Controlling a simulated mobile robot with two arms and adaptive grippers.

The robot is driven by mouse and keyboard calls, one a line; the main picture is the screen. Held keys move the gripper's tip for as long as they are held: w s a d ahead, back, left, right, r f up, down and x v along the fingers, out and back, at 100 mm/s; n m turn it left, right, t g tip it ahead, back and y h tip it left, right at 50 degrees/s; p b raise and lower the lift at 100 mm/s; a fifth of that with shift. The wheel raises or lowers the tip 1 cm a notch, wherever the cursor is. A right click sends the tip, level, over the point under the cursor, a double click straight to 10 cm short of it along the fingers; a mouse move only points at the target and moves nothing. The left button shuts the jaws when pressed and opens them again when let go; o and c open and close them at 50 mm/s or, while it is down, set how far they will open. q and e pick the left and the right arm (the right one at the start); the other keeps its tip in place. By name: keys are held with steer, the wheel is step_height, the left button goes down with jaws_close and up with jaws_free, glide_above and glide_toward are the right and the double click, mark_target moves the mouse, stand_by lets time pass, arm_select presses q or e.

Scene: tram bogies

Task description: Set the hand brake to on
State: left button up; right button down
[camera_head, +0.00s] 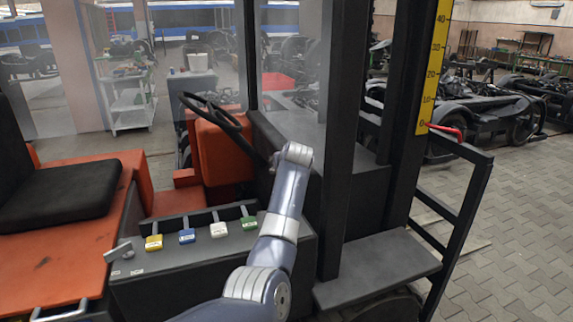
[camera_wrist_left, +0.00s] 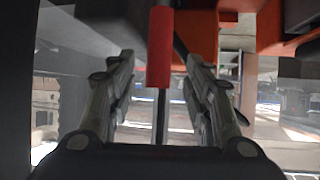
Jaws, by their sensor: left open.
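A red cylindrical grip (camera_wrist_left: 160,47), which looks like the hand brake lever's handle, shows in the left wrist view on a thin dark rod. My left gripper (camera_wrist_left: 158,75) is open, with one finger on each side of the grip. I see gaps on both sides; the depth between grip and fingers is hard to tell. In the head view my left arm reaches over the lever console toward the steering column. Its gripper and the brake lever are mostly hidden there. My right gripper is not in view.
In the head view the steering wheel (camera_head: 211,111) stands left of my arm's end. Yellow (camera_head: 153,242), blue (camera_head: 187,236), white (camera_head: 218,229) and green (camera_head: 248,222) lever knobs stand close beside the arm. The dark mast post (camera_head: 345,140) is just right of it.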

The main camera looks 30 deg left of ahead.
arm_select(q)
steer(key=shift+v, duration=2.95)
